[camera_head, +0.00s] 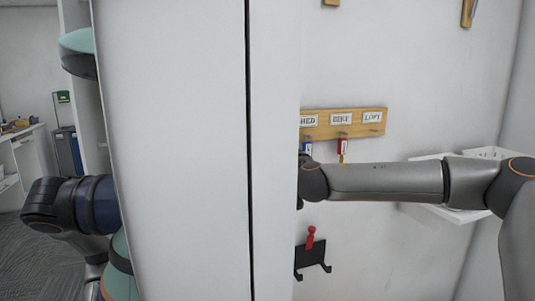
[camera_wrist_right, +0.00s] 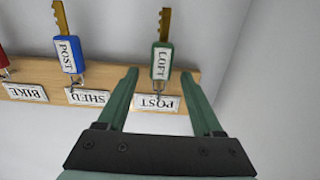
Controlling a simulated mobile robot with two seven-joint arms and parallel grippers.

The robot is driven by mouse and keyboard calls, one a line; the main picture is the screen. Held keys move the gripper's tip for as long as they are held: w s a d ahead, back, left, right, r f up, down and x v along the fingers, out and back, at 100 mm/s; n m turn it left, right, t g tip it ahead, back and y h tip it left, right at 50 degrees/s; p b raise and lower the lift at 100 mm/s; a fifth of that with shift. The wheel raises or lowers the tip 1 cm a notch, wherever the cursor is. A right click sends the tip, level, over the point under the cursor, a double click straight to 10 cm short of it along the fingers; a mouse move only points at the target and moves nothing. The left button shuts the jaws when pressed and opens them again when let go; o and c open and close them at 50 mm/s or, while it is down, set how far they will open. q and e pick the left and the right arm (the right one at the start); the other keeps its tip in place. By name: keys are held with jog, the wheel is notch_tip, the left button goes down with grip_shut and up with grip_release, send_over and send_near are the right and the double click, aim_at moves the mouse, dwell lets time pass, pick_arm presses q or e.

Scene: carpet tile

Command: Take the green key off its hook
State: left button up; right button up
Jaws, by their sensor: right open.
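The green key (camera_wrist_right: 162,59), its tag marked LOFT, hangs at the hook labelled POST on a wooden key board (camera_wrist_right: 120,93), seen upside down in the right wrist view. My right gripper (camera_wrist_right: 159,73) is open, with one fingertip on each side of the green tag in the picture and a gap to both. I cannot tell how far the tips are in depth. In the head view the white panel hides the green key and my right gripper; the key board (camera_head: 355,131) shows only in part. My left arm is at the left, its gripper out of sight.
A blue key (camera_wrist_right: 69,55) hangs at SHED, left of the green one. A red key (camera_head: 342,147) hangs at BIKE; the LOFT hook is bare. A tall white panel (camera_head: 180,150) stands in front. A black hook rack (camera_head: 311,256) is below, white trays (camera_head: 440,213) at right.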

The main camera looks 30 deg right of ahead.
grip_shut()
dwell(0.5)
